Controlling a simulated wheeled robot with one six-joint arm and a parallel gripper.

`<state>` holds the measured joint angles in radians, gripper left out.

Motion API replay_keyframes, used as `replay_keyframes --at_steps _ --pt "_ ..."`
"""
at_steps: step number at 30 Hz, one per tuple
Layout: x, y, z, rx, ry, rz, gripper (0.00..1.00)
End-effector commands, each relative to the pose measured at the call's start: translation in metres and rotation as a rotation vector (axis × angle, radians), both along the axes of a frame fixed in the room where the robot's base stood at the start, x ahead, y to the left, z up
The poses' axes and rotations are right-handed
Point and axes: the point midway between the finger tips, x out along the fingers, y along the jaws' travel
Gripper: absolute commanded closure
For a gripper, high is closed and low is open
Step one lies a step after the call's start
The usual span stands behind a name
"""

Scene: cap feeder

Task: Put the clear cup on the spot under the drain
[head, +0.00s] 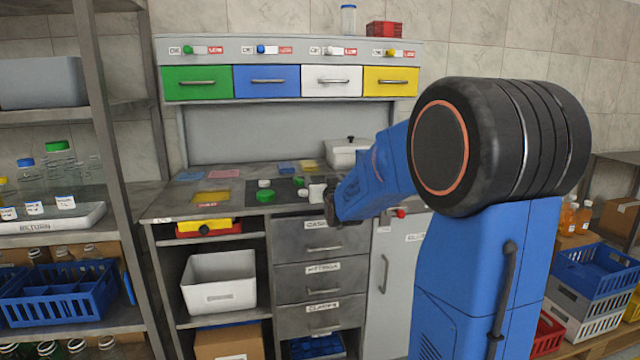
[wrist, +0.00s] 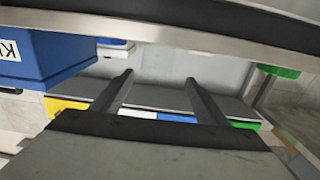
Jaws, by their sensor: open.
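I cannot pick out the clear cup for certain.
A white lidded box (head: 345,155) stands at the bench's back right. Green and white caps lie on a dark mat. Green, blue, white and yellow drawers (head: 266,82) hang above. A blue box (wrist: 65,60) is close at left in the wrist view. A shelf rack stands at left.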

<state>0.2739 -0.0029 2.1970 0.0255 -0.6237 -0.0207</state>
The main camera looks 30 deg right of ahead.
Motion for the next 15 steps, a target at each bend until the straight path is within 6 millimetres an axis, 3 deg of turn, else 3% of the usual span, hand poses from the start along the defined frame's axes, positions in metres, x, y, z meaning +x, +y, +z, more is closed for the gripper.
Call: replay_keyframes --at_steps 15 --pt "0.033 -0.016 -0.003 -0.001 0.001 -0.001 0.33"
